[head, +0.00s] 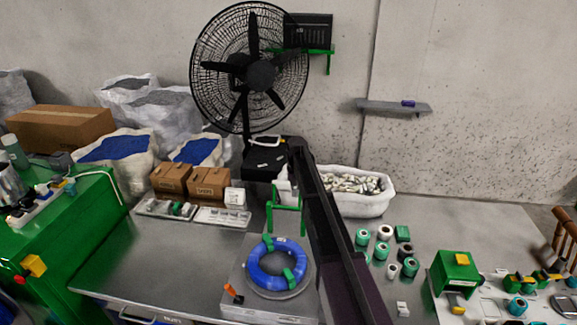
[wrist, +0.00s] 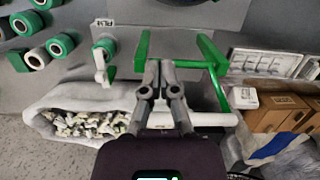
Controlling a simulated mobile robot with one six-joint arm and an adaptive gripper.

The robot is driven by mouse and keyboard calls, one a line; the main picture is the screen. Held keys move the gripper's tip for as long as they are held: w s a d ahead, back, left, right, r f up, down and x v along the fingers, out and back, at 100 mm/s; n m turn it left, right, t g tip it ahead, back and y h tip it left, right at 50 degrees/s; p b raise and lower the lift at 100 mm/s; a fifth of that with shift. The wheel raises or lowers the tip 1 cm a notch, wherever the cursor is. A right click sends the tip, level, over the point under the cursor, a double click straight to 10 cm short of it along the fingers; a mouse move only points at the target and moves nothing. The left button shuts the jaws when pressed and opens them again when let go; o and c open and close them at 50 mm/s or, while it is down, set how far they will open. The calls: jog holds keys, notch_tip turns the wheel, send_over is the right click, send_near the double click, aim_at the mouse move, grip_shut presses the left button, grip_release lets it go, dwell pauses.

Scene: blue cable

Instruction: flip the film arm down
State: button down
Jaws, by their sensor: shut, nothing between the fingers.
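The film arm is a green frame (head: 287,208) standing upright behind the blue cable coil (head: 270,265) in the head view. In the wrist view its green bars (wrist: 213,62) run up the picture on either side. A white roll or bar (wrist: 205,119) lies across it, partly hidden behind my fingers. The coil, with green ties, lies on a round plate on a metal box. My gripper (wrist: 157,88) is shut and empty, its tips over the space between the green bars. Whether it touches the frame I cannot tell. In the head view my dark arm hides the gripper.
A white bin (head: 372,204) of wrapped pieces stands behind, right of my arm. Green and white rolls (head: 383,250) sit on the table to the right. Cardboard boxes (head: 209,183) and white trays (head: 222,216) stand left. A large fan (head: 250,70) is at the back. The left table area is clear.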

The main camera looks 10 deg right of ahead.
jog(key=w+r+p, duration=0.4)
jog(key=w, duration=0.4)
jog(key=w+d+r+m+p, duration=0.1)
jog(key=w+r+p, duration=0.3)
jog(key=w, duration=0.5)
jog(key=shift+r+g, duration=0.3)
jog(key=shift+r, duration=0.5)
jog(key=shift+s+f, duration=0.1)
jog(key=shift+f, duration=0.1)
jog(key=s+a+f+b, duration=0.2)
jog(key=s+f+b, duration=0.3)
jog(key=f+b, duration=0.4)
jog(key=shift+s+f+b, duration=0.25)
jog(key=shift+s+b, duration=0.15)
jog(key=shift+b, duration=0.1)
